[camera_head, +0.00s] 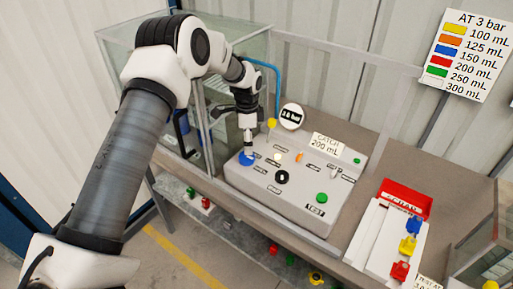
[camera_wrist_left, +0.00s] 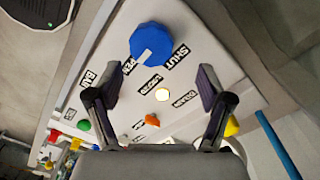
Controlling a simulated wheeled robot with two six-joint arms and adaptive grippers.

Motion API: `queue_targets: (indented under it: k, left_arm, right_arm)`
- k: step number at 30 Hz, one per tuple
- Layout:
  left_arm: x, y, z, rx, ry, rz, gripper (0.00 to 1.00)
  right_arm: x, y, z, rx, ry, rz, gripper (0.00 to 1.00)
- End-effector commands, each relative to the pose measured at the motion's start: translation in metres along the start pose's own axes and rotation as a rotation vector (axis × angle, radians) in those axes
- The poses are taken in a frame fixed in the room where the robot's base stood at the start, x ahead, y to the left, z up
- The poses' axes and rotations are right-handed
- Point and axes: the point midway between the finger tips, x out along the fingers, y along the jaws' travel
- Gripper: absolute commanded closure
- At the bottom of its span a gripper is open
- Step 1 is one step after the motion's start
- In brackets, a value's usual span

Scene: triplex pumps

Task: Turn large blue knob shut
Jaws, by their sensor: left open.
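The large blue knob (camera_head: 246,159) sits at the left end of the light grey control panel (camera_head: 305,212). In the left wrist view the blue knob (camera_wrist_left: 151,38) lies beyond my fingertips, at the top. A pale mark on its lower edge points down-left, toward the label ending in "EN" (camera_wrist_left: 129,66). The SHUT label (camera_wrist_left: 177,56) is to its lower right. My left gripper (camera_head: 247,142) is just above the knob in the head view. In the left wrist view the gripper (camera_wrist_left: 158,88) is open, with nothing between its fingers. My right gripper is not in view.
A yellow knob (camera_head: 272,123) and a round gauge (camera_head: 291,116) stand behind the panel's left part. A black knob (camera_head: 282,177) and green button (camera_head: 321,198) are on the panel. A glass enclosure (camera_head: 190,110) is close on the left; a red-backed tray (camera_head: 400,200) is right.

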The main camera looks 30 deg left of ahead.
Motion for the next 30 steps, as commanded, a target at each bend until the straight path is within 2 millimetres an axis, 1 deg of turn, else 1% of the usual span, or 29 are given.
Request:
queue_targets:
  k: [1, 3, 6, 9, 12, 17, 18, 20, 21, 22, 30]
  left_arm:
    - [0.006, 0.001, 0.000, 0.001, -0.003, 0.003, 0.20]
    - [0.021, 0.001, 0.000, 0.001, -0.003, 0.002, 0.20]
    - [0.038, 0.001, 0.000, 0.000, -0.001, 0.002, 0.20]
    - [0.050, 0.000, -0.001, -0.001, 0.000, 0.000, 0.20]
    - [0.055, 0.000, -0.001, -0.001, 0.000, -0.001, 0.20]
    - [0.055, 0.000, -0.001, -0.001, 0.000, -0.001, 0.20]
    - [0.055, 0.000, -0.001, -0.001, 0.000, -0.001, 0.34]
    - [0.055, 0.001, -0.001, -0.001, 0.000, -0.001, 0.56]
    - [0.055, 0.001, -0.001, -0.001, 0.000, -0.001, 0.70]
    - [0.055, 0.001, -0.001, -0.001, 0.000, -0.001, 0.80]
    - [0.055, 0.001, -0.001, -0.002, 0.000, 0.001, 0.80]
  right_arm:
    - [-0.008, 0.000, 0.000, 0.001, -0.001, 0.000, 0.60]
    - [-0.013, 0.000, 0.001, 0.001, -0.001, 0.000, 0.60]
    - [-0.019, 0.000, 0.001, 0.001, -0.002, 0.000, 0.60]
    - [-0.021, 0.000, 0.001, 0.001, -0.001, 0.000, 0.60]
    - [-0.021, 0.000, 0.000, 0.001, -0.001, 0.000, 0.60]
    - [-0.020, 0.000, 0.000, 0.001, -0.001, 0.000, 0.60]
    - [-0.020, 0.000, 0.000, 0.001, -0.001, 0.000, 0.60]
    - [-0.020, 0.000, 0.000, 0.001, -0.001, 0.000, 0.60]
    - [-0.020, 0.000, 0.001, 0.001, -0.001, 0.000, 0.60]
    - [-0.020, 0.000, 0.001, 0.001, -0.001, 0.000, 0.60]
    - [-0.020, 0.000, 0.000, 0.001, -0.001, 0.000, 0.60]
